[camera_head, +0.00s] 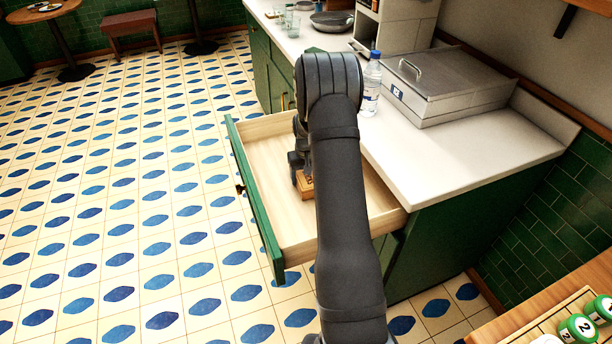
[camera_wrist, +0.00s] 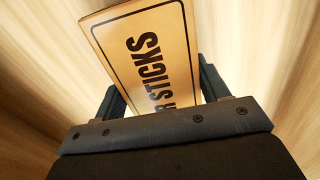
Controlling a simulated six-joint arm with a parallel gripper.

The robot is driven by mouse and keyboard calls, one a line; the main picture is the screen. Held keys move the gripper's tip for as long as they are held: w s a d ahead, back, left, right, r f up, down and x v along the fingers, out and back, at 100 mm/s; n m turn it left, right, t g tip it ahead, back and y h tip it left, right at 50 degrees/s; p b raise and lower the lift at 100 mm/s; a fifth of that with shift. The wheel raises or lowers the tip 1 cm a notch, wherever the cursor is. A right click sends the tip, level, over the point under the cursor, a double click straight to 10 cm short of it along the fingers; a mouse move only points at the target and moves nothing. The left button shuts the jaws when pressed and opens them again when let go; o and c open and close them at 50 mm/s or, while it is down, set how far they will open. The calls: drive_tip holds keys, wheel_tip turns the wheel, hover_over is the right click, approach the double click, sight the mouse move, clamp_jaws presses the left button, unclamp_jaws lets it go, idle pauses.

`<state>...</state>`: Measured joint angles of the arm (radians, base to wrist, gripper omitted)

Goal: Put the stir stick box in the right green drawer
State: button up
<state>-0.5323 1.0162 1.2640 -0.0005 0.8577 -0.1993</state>
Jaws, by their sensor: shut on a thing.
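The stir stick box (camera_wrist: 150,48) is tan with a dark border and the letters "R STICKS" in the wrist view. In the head view a small part of the box (camera_head: 306,187) shows beside my arm, inside the open green drawer (camera_head: 258,205). My gripper (camera_wrist: 162,92) is shut on the box, with one finger on each side of it. In the head view my gripper (camera_head: 302,168) is low inside the drawer, mostly hidden behind my arm. I cannot tell whether the box touches the drawer floor.
A white counter (camera_head: 450,150) stands right of the drawer, with a water bottle (camera_head: 371,84) and a metal lidded container (camera_head: 440,85) on it. The drawer's green front (camera_head: 254,200) and wooden walls surround my gripper. The rest of the drawer floor looks empty.

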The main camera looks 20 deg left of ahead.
drive_tip(key=o, duration=1.1)
drive_tip(key=shift+f, duration=0.15)
drive_tip(key=shift+c, duration=0.2)
wheel_tip(320, 180, up, 12)
drive_tip(key=shift+r, duration=0.2)
drive_tip(key=shift+f, duration=0.1)
drive_tip(key=shift+f, duration=4.1)
